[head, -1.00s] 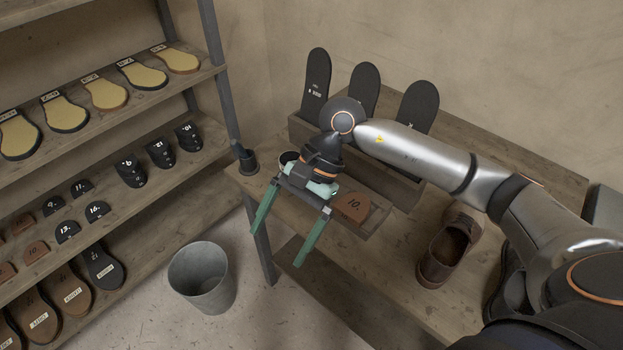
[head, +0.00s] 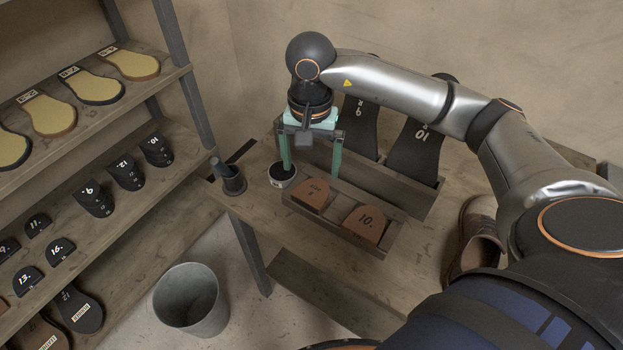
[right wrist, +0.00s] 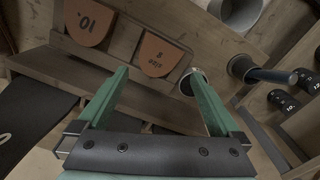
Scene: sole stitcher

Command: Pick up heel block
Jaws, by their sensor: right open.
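Two brown heel blocks lie in a shallow wooden tray on the bench. One is marked 10 (head: 365,226); the other heel block (head: 312,194), with small lettering, lies to its left. Both show in the right wrist view, the marked one (right wrist: 92,22) at upper left and the small-lettered one (right wrist: 160,56) in line with the gap between my fingers. My right gripper (head: 311,169) is open and empty, its green fingers (right wrist: 158,75) pointing down behind the small-lettered block, apart from it. My left gripper is not in view.
A round tin (head: 282,175) and a dark cup (head: 231,180) stand left of the tray (head: 340,228). Dark soles (head: 418,150) stand in a rack behind it. A brown shoe (head: 480,238) is at right. A bucket (head: 190,300) is on the floor by the shelves.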

